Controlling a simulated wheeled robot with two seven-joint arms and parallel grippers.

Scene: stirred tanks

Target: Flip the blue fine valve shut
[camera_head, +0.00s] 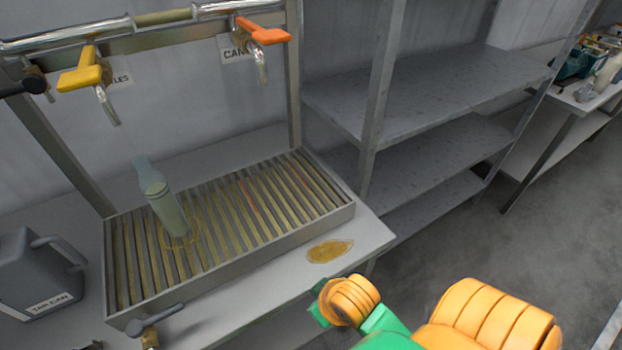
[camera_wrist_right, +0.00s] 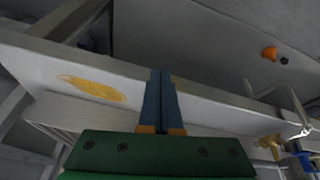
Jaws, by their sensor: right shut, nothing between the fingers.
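A small blue part (camera_wrist_right: 303,161) shows at the lower right edge of the right wrist view, beside a brass-coloured fitting (camera_wrist_right: 270,146). It is too small and cut off to tell whether it is the blue fine valve or how its handle stands. No blue valve handle shows in the head view. My right gripper (camera_wrist_right: 161,74) is shut and empty, its two dark blue fingers together, apart from the blue part. In the head view my right arm comes in from the bottom right, in front of the bench; the fingers are hidden there. My left gripper is out of view.
A slatted drip tray (camera_head: 330,212) holds a tilted, see-through bottle (camera_head: 165,205). Yellow (camera_head: 82,72) and orange (camera_head: 262,33) tap handles sit on the pipe above. A grey-levered valve (camera_head: 150,330), a dark jerrycan (camera_head: 38,275) and a puddle (camera_head: 330,251) are near. Metal shelves (camera_head: 430,85) stand right.

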